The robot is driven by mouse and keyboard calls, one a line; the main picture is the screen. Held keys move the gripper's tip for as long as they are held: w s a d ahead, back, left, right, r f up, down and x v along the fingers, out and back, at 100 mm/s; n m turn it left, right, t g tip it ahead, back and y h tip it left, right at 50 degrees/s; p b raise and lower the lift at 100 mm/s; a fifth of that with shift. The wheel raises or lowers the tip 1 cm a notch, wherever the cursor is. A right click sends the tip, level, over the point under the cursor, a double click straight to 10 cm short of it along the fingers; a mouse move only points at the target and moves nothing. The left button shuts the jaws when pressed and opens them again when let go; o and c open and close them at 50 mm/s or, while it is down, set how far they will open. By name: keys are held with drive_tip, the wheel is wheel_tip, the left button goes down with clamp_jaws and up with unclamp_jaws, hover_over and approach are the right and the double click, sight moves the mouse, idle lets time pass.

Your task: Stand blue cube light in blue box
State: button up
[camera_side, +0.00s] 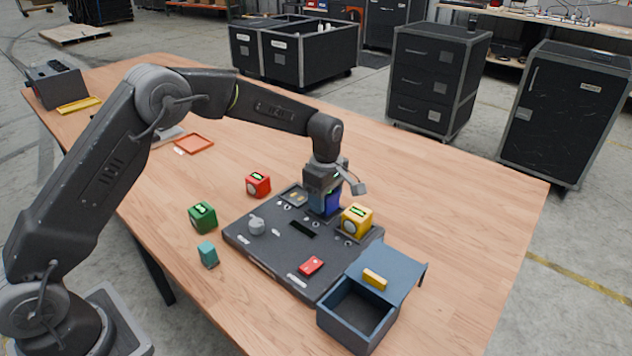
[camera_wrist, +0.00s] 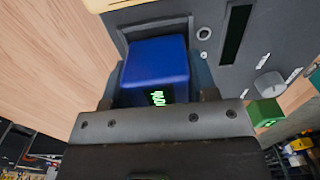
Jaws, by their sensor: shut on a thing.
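The blue cube light (camera_side: 333,203) is at the back of the dark panel, between the jaws of my gripper (camera_side: 323,200). In the wrist view the blue cube light (camera_wrist: 155,65) has a green lit display facing the gripper, with a finger on each side. A square frame on the panel shows behind it; I cannot tell whether the cube rests in it or hangs just above. The blue box (camera_side: 342,331) stands at the panel's front right corner.
A yellow cube light (camera_side: 357,220) sits on the dark panel (camera_side: 275,262) right beside my gripper. A red cube (camera_side: 258,184), a green cube (camera_side: 203,218) and a teal block (camera_side: 208,253) stand left of the panel. The table's right side is clear.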

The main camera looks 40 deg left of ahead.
drive_tip(key=shift+f, duration=0.45)
drive_tip(key=shift+f, duration=0.2)
drive_tip(key=o, duration=1.1)
drive_tip(key=shift+o, duration=0.2)
drive_tip(key=shift+r, duration=0.15)
